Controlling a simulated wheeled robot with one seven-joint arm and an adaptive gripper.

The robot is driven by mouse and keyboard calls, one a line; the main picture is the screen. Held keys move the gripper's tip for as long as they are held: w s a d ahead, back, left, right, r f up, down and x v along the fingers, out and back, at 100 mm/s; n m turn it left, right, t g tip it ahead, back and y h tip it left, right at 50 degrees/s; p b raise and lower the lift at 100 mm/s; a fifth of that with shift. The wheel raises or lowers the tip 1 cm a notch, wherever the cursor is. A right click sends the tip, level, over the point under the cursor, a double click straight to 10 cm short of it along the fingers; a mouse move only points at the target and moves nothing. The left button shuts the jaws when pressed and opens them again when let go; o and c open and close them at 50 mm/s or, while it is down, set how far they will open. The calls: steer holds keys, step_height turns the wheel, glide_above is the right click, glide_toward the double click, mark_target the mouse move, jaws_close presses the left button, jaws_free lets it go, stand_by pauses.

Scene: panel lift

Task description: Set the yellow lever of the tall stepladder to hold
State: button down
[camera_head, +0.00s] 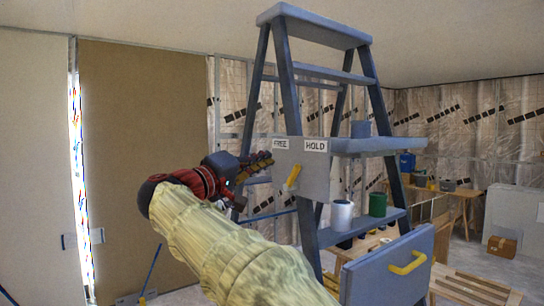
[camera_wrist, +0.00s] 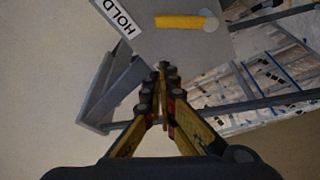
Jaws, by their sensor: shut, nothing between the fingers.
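The tall grey-blue stepladder (camera_head: 290,90) stands in the middle of the head view. Its grey plate (camera_head: 318,180) carries a FREE label (camera_head: 281,144) on the left and a HOLD label (camera_head: 315,146) on the right. The yellow lever (camera_head: 293,177) is below the labels, its upper end leaning right toward HOLD.
A white can (camera_head: 342,216) and a green can (camera_head: 377,205) stand on a ladder step. A blue-grey panel (camera_head: 385,275) with a yellow handle is at front right. A brown board (camera_head: 140,160) stands at left. A workbench (camera_head: 450,192) is behind right.

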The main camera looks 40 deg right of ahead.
steer(key=a, duration=0.1)
steer(key=a+f, duration=0.1)
steer(key=a, duration=0.2)
steer(key=shift+f, duration=0.35)
